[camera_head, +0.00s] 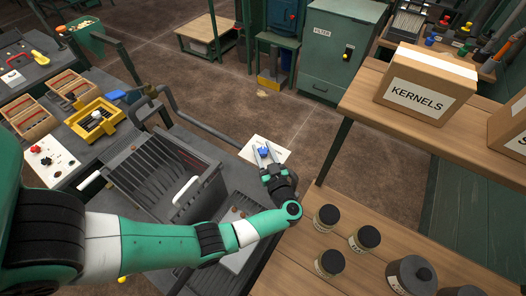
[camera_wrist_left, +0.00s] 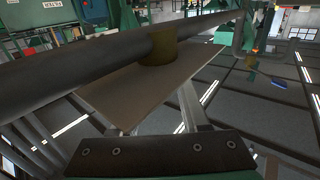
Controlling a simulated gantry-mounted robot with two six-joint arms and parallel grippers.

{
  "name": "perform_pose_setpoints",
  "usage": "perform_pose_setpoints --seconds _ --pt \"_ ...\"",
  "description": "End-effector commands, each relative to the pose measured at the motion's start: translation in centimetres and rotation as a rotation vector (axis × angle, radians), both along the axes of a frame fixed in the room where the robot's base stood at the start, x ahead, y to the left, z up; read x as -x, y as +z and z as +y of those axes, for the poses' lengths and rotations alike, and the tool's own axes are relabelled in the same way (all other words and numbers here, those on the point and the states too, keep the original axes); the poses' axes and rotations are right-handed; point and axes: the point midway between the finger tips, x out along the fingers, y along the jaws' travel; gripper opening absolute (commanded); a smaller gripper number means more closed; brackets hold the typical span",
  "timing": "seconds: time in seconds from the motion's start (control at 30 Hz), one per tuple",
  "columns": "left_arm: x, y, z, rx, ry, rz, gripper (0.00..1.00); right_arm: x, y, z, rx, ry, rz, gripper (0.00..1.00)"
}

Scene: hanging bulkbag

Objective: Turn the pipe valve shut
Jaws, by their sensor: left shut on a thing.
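A small blue valve handle (camera_head: 263,152) shows at the end of a dark pipe (camera_head: 205,127), in front of a pale flat plate (camera_head: 280,147). My left gripper (camera_head: 263,156) has its fingers on either side of the blue handle and is shut on it. In the left wrist view the dark pipe (camera_wrist_left: 75,68) crosses the picture, with a brass-coloured collar (camera_wrist_left: 177,46) on it. A brown plate (camera_wrist_left: 135,88) under the collar hides the fingertips and the handle there. My right gripper is not in view.
A wooden bench with several dark-lidded jars (camera_head: 326,218) is at the lower right. A KERNELS box (camera_head: 425,90) sits on a shelf above. Open floor (camera_head: 230,85) lies beyond.

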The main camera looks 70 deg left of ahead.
Motion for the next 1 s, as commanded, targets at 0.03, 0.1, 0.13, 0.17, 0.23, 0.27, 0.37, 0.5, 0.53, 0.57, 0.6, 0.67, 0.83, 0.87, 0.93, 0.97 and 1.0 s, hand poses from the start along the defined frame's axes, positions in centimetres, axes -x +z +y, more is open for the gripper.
perform_pose_setpoints --seconds 0.03,0.1,0.13,0.17,0.23,0.27,0.37,0.5,0.53,0.57,0.6,0.67,0.83,0.87,0.93,0.97,1.0 --pt "-0.2 -0.4 0.0 -0.001 0.029 -0.003 0.00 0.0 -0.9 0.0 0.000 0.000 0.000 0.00" --pt "-0.1 -0.4 0.0 -0.002 0.073 -0.003 0.00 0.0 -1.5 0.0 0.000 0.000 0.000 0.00" --pt "-0.1 -0.4 0.0 -0.002 0.089 -0.002 0.00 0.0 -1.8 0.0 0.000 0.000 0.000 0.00" --pt "-0.1 -0.4 0.0 -0.002 0.106 -0.003 0.00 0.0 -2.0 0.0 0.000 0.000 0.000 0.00" --pt "-0.1 -0.3 0.0 -0.002 0.139 -0.002 0.00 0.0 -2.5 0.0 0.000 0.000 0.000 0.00" --pt "-0.1 -0.3 0.0 -0.002 0.151 -0.002 0.00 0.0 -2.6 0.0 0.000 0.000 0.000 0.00" --pt "0.0 -0.2 0.0 -0.001 0.183 -0.002 0.00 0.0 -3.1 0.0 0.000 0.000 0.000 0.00" --pt "0.0 -0.1 0.0 -0.001 0.208 -0.001 0.00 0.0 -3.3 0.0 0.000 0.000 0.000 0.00" --pt "0.0 -0.1 0.0 -0.001 0.210 -0.001 0.00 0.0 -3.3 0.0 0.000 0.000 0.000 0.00" --pt "0.0 -0.1 0.0 0.000 0.212 -0.001 0.00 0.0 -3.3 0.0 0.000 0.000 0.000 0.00" --pt "0.0 0.0 0.0 0.000 0.213 -0.001 0.00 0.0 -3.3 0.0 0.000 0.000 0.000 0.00" --pt "0.0 0.0 0.0 0.000 0.214 -0.001 0.00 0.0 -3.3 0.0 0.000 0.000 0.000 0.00" --pt "0.0 0.0 0.0 0.000 0.214 -0.001 0.00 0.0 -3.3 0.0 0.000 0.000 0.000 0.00" --pt "0.0 0.0 0.0 0.000 0.214 0.000 0.00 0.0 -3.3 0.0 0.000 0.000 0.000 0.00" --pt "0.0 0.0 0.0 0.000 0.214 0.000 0.52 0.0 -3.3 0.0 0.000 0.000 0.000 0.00" --pt "0.0 0.0 0.0 0.000 0.213 0.000 0.58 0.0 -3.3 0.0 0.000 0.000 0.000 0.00" --pt "0.0 0.0 0.0 0.000 0.213 0.000 0.65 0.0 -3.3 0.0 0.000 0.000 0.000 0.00"
